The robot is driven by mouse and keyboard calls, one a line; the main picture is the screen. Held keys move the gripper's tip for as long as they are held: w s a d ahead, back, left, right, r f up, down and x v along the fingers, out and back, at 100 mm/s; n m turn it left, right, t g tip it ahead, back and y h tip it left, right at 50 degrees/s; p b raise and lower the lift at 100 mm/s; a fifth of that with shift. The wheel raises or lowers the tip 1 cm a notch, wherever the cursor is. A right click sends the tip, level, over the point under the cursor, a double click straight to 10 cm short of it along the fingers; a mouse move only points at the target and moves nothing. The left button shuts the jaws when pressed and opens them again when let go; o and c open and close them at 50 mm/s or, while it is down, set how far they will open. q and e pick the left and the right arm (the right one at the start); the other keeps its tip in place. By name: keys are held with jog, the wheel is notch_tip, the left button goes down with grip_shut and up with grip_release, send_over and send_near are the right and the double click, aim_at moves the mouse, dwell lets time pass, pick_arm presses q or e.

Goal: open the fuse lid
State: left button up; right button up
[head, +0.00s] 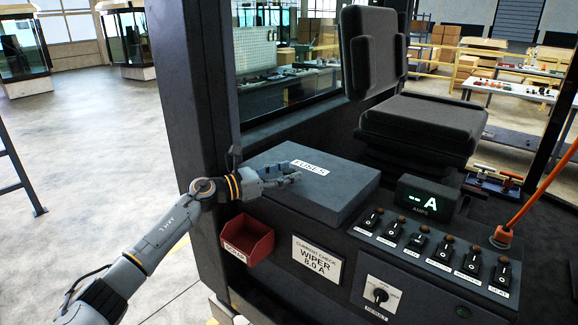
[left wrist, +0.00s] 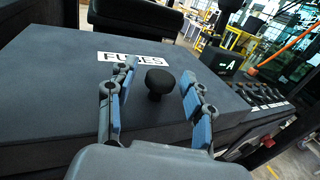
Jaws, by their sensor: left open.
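The fuse lid (head: 338,188) is a flat dark grey cover with a white FUSES label, lying shut on the console beside the seat. In the left wrist view the lid (left wrist: 55,85) carries a round black knob (left wrist: 159,80). My left gripper (head: 285,176) reaches in over the lid's left part. In the left wrist view its blue-padded fingers (left wrist: 158,72) are open, one on each side of the knob, with gaps visible on both sides. The knob is hidden in the head view. My right gripper is in neither view.
A red bin (head: 248,243) hangs on the console front below my left wrist. A display (head: 427,199) and a row of switches (head: 430,245) stand right of the lid. The seat (head: 420,125) is behind it. A dark cab post (head: 190,110) rises at left.

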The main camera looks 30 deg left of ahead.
pick_arm(q)
jog(key=shift+w+d, duration=0.3)
jog(key=shift+w, duration=0.2)
jog(key=shift+s, duration=0.1)
grip_shut()
